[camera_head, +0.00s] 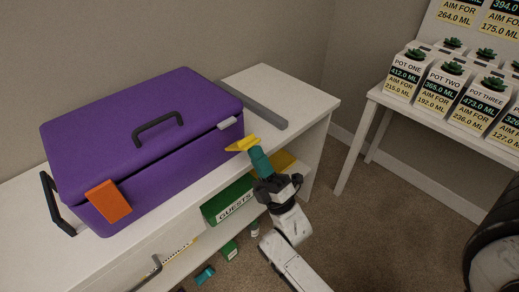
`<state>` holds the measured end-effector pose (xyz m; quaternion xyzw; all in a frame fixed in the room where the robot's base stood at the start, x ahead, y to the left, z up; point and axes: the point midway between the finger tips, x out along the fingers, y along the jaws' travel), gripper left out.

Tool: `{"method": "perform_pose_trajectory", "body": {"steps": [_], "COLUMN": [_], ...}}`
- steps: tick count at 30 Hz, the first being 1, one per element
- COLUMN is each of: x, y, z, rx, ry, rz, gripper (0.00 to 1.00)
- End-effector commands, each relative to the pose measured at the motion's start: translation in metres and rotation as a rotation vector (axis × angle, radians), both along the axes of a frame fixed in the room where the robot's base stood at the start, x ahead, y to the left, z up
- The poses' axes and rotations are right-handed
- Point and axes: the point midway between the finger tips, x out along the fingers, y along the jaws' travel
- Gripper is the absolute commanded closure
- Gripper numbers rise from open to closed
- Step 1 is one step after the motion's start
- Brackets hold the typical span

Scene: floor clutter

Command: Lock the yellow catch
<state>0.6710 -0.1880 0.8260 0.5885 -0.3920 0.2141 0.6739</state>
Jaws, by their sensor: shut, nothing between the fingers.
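A purple box (100,110) with a dark lid handle (158,127) stands on the white cabinet, its lid down with a dark seam along the front. The yellow catch (241,144) sticks outward from the right end of the box front, swung away from the lid. A pale plate (228,123) shows bare on the lid edge above it. An orange catch (108,202) lies flat across the seam at the left end. My gripper (259,155) has teal fingers, shut and empty, just below and right of the yellow catch. I cannot tell whether they touch it.
A green GUESTS box (228,200) and a yellow item (283,161) are on the shelf below. A white table (450,128) with several labelled pots stands right. Carpet between is clear.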

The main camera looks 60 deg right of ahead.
Motion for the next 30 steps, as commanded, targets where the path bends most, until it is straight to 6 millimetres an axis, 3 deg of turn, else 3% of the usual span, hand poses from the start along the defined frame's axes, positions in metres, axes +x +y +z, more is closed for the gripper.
{"method": "perform_pose_trajectory", "body": {"steps": [1,18,24,30], "x": [0.001,0.029,0.041,0.04], "y": [0.0,-0.008,-0.011,-0.012], "z": [0.016,0.059,0.061,0.056], "rx": [0.012,0.148,0.189,0.187], "ry": [0.04,0.519,0.66,0.652], "rz": [0.0,0.001,0.001,0.0], "gripper": [1.0,1.0,1.0,1.0]}}
